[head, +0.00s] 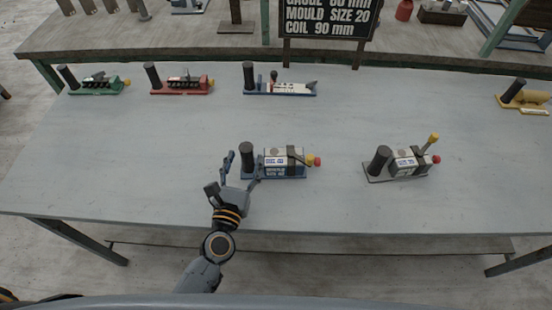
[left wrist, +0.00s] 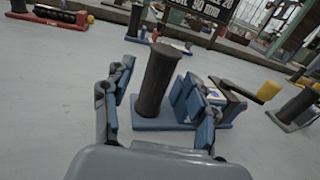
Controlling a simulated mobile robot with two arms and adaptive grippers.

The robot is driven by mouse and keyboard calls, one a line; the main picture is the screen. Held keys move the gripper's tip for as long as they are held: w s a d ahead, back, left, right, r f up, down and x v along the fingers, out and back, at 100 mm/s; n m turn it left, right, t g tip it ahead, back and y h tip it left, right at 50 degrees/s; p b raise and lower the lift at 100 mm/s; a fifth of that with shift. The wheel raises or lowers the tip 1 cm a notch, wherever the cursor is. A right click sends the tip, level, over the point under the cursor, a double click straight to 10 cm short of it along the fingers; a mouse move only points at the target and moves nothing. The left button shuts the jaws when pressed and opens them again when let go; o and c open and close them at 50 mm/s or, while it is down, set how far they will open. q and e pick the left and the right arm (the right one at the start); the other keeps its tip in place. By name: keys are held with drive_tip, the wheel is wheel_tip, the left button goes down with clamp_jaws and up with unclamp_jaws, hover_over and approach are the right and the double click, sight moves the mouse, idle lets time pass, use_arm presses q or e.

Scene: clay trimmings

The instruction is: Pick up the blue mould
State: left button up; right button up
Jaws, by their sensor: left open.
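The near blue mould (head: 285,174) lies at the table's middle front: a blue base with an upright black cylindrical handle at its left end, a white-and-blue labelled block, a dark strap, and yellow and red knobs at the right. My left gripper (head: 242,172) is open at its left end, beside the black handle. In the left wrist view the black handle (left wrist: 158,80) stands between the spread fingers, slightly farther out; I cannot tell whether they touch it. The blue fingers partly hide the block and base there. My right gripper is not in view.
A second blue-based piece (head: 281,91) lies behind, with green (head: 95,91) and red (head: 182,91) ones to its left. A grey one (head: 398,175) stands to the right and a yellow one (head: 524,105) at the far right. Bare table (head: 150,150) surrounds them. A black sign (head: 325,15) stands behind.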

use_arm(q)
drive_tip(key=w, duration=0.3)
drive_tip(key=shift+w+d, duration=0.2)
drive_tip(key=shift+d, duration=0.05)
clamp_jaws()
drive_tip(key=shift+r, duration=0.1)
